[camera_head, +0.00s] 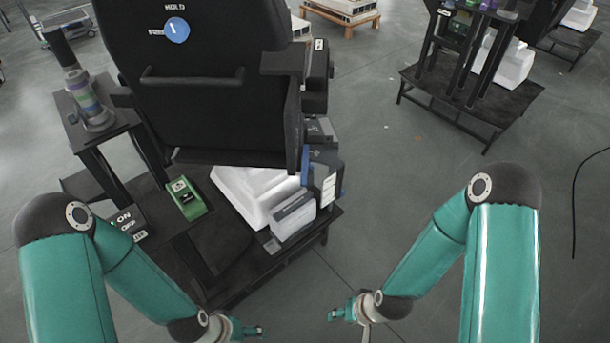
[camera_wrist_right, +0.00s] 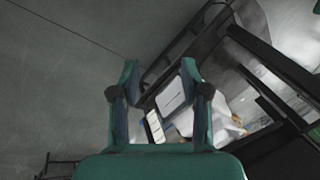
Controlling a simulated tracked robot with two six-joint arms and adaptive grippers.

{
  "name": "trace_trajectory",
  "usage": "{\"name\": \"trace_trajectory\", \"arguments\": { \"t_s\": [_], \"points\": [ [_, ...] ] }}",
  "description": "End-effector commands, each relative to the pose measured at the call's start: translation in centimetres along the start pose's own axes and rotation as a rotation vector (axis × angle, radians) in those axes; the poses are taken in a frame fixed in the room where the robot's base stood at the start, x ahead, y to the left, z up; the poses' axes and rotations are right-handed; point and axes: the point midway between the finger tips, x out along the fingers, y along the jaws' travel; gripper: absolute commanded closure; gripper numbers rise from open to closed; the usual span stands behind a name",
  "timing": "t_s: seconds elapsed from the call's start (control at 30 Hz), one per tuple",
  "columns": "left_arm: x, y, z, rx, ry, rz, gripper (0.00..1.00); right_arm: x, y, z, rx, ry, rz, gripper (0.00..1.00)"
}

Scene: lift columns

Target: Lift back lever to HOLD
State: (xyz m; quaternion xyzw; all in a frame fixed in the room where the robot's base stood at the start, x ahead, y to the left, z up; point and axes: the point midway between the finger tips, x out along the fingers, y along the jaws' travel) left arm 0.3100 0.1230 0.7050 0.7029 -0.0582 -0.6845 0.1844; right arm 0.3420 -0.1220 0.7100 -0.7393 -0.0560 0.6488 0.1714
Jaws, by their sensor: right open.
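A round blue knob (camera_head: 177,30) with a short white mark sits high on the black back panel (camera_head: 205,105) in the head view. The word HOLD is printed above it and a smaller, blurred label is at its left. The white mark looks near upright, slightly tilted; I cannot tell the lever's exact setting. My right gripper (camera_head: 338,314) is low in the head view, far from the knob. In the right wrist view it (camera_wrist_right: 160,75) is open and empty. My left gripper (camera_head: 256,331) is at the bottom edge, also away from the knob; its jaws are unclear.
A black stand (camera_head: 215,290) carries a green device (camera_head: 187,198), a white block (camera_head: 245,195) and a grey box (camera_head: 293,216). A striped cylinder (camera_head: 88,100) stands at left, and an ON/OFF box (camera_head: 128,222) is below.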

Motion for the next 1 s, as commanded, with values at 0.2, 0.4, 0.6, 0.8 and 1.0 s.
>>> {"name": "trace_trajectory", "arguments": {
  "t_s": [0.2, 0.4, 0.6, 0.8, 1.0],
  "points": [
    [8.4, -3.0, 0.0, 0.000, -0.001, 0.000, 0.24, 6.7, -1.2, -9.2, -0.126, 0.327, 0.038, 0.54],
    [16.1, -5.8, -0.1, 0.000, -0.001, 0.000, 0.24, 8.6, -4.9, -18.7, -0.243, 0.717, 0.090, 0.54],
    [23.2, -8.4, -0.1, 0.000, -0.001, 0.000, 0.24, 7.1, -9.4, -24.3, -0.297, 1.081, 0.153, 0.54],
    [28.1, -10.1, -0.1, 0.000, 0.000, 0.000, 0.24, 4.2, -12.8, -25.8, -0.288, 1.335, 0.211, 0.54],
    [29.8, -10.8, -0.2, 0.000, 0.000, 0.000, 0.24, 2.3, -14.2, -25.9, -0.266, 1.442, 0.245, 0.54]
  ]
}}
